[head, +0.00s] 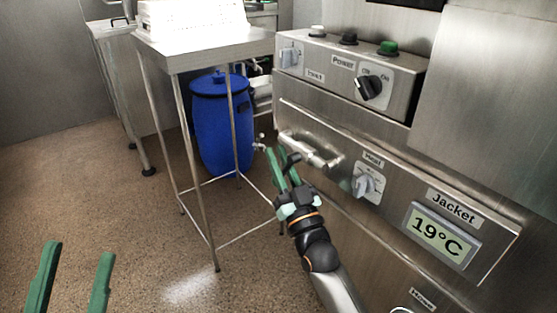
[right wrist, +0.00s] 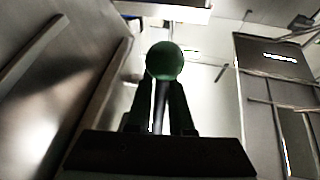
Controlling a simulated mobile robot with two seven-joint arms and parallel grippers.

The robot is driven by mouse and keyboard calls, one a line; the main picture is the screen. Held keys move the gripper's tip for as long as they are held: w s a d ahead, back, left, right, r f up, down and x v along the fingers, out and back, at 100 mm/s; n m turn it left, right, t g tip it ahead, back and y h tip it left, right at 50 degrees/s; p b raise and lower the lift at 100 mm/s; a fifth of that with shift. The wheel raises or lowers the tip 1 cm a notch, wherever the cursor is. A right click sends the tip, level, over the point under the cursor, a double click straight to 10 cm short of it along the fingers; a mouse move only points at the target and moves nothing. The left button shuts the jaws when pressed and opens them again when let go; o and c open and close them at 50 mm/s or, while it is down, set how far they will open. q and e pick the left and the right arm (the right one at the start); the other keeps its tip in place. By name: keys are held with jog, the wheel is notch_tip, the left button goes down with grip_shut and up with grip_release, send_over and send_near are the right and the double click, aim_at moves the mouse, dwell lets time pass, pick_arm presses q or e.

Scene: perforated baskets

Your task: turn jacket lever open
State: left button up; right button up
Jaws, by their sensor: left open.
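My right gripper (head: 277,152) is beside the steel machine's front, close to a curved metal handle (head: 312,150). A small dark piece (head: 291,158) shows beside its green fingers; I cannot tell whether it is the lever. In the right wrist view, a dark green ball knob (right wrist: 165,62) on a thin dark stem (right wrist: 161,100) stands at the fingertips. The stem lies between the fingers, with a light gap on its left side. Whether the fingers grip it is unclear. My left gripper (head: 79,249) is open and empty above the floor at the lower left.
The machine carries a Jacket display (head: 439,234) reading 19°C, a lower rotary knob (head: 364,184) and a black Power knob (head: 369,87). A steel table (head: 205,48) and blue barrel (head: 222,125) stand to the left. The left floor is clear.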

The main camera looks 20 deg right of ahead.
jog(key=o, duration=0.4)
jog(key=shift+c, duration=0.2)
jog(key=shift+s+f, duration=0.1)
pick_arm(q)
jog(key=shift+w+a+f+n+y+p, duration=0.15)
jog(key=shift+w+f+n+y+p, duration=0.25)
jog(key=shift+w+n+y, duration=0.25)
jog(key=shift+w+a+f+n+y+p, duration=0.1)
jog(key=shift+w+f+n+y+p, duration=0.3)
jog(key=shift+y, duration=0.45)
pick_arm(e)
jog(key=v, duration=1.2)
jog(key=shift+s, duration=0.15)
